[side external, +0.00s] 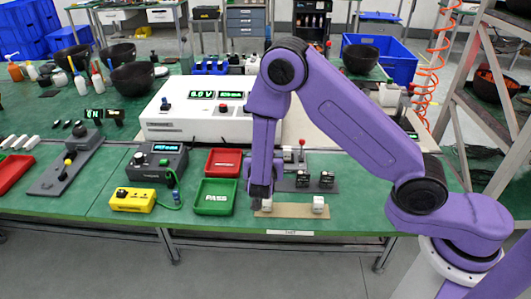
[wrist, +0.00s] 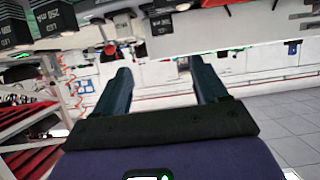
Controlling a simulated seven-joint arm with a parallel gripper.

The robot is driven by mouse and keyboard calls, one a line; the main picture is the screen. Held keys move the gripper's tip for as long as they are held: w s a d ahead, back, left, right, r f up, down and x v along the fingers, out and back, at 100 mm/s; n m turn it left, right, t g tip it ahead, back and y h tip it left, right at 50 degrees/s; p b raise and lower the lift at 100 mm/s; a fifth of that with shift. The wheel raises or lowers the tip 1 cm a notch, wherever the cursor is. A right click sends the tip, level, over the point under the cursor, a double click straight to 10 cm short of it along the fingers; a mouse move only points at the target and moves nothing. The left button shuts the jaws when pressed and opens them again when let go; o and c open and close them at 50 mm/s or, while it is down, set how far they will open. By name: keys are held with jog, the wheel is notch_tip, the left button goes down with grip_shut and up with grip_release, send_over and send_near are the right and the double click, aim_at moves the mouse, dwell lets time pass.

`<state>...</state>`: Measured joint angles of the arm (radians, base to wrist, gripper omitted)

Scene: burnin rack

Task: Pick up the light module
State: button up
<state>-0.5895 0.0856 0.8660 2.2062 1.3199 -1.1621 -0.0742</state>
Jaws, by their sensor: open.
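My gripper (side external: 261,198) points down over the left end of a tan strip at the front of the bench. In the wrist view, its two fingers (wrist: 160,78) are apart with nothing visibly held between them. A small white block (side external: 267,206) sits at the fingertips, partly hidden by them; I cannot tell whether they touch. Another white block (side external: 318,204) stands near the strip's right end. Two small dark modules (side external: 303,180) (side external: 327,180) with pale labels stand behind the strip. I cannot tell which of these is the light module.
The tan strip (side external: 291,211) lies near the bench's front edge. A green PASS tray (side external: 213,198) and a red tray (side external: 223,163) are left of my gripper. A yellow box (side external: 133,200) and a grey meter (side external: 160,162) stand farther left. A large white instrument (side external: 195,127) stands behind.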

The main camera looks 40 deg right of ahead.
jog(key=x, duration=0.9)
jog(key=shift+w+f, duration=0.1)
jog(key=shift+a+f+x, duration=0.1)
jog(key=shift+f+x, duration=0.05)
jog(key=shift+x, duration=0.75)
jog(key=shift+a+f+x, duration=0.1)
jog(key=shift+x, duration=0.8)
jog(key=shift+a+f+x, duration=0.1)
jog(key=shift+f+x, duration=0.05)
jog(key=shift+x, duration=0.8)
jog(key=shift+r, duration=0.1)
jog(key=c, duration=1.2)
jog(key=shift+o, duration=0.2)
jog(key=shift+r, duration=0.1)
